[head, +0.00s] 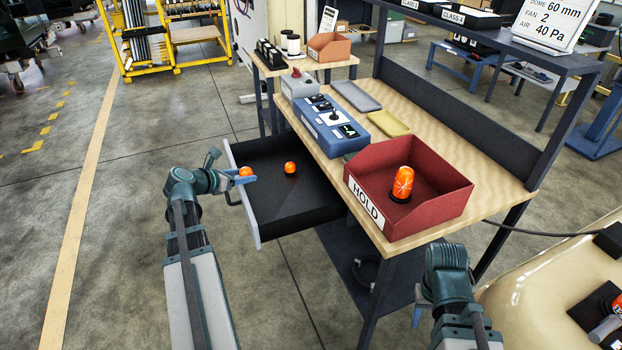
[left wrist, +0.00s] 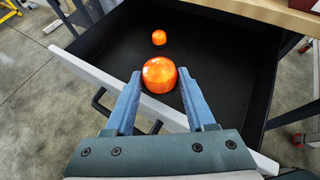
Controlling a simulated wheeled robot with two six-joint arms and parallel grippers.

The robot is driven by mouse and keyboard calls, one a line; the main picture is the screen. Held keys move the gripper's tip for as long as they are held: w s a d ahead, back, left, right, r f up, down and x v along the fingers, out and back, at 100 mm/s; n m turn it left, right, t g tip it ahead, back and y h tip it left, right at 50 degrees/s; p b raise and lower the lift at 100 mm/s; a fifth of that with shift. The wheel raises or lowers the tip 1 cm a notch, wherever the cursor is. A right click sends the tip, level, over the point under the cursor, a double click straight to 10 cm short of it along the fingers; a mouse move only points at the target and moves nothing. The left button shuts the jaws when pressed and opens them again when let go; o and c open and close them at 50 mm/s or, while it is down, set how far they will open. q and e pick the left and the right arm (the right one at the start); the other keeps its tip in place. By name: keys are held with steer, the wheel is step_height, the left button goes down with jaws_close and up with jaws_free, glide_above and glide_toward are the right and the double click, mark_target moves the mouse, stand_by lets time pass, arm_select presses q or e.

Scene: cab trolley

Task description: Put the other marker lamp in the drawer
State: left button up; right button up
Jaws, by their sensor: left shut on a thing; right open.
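My left gripper (head: 246,180) is shut on a small orange marker lamp (head: 246,171) and holds it at the open drawer's front edge. In the left wrist view the lamp (left wrist: 160,74) sits between the fingertips, with the drawer's dark floor behind it. The drawer (head: 285,205) is pulled out, with a black inside and a pale front. A second small orange marker lamp (head: 290,168) is in the drawer, toward the back in the left wrist view (left wrist: 159,37). My right gripper (head: 417,315) is low beside the bench, mostly hidden by its wrist, and open.
A red HOLD bin (head: 440,214) on the bench holds a larger orange beacon (head: 402,184). A blue control box (head: 333,122), a grey case (head: 356,96) and a yellow case (head: 389,123) are also on the bench. Floor left of the drawer is clear.

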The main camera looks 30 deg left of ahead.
arm_select(q)
steer(key=shift+w+d, duration=0.25)
steer(key=shift+w, duration=0.05)
glide_above(306, 193)
step_height(306, 193, down, 6)
steer(key=b, duration=0.6)
steer(key=shift+f+b, duration=0.4)
arm_select(e)
step_height(306, 193, down, 7)
steer(key=shift+w+d, duration=0.2)
steer(key=shift+w, duration=0.05)
arm_select(q)
step_height(306, 193, down, 4)
steer(key=b, duration=0.4)
steer(key=shift+f, duration=0.15)
steer(key=shift+w+d+f+b, duration=0.15)
steer(key=shift+f+b, duration=0.15)
steer(key=shift+b, duration=0.15)
steer(key=shift+r, duration=0.1)
arm_select(e)
step_height(306, 193, down, 4)
steer(key=shift+f, duration=0.25)
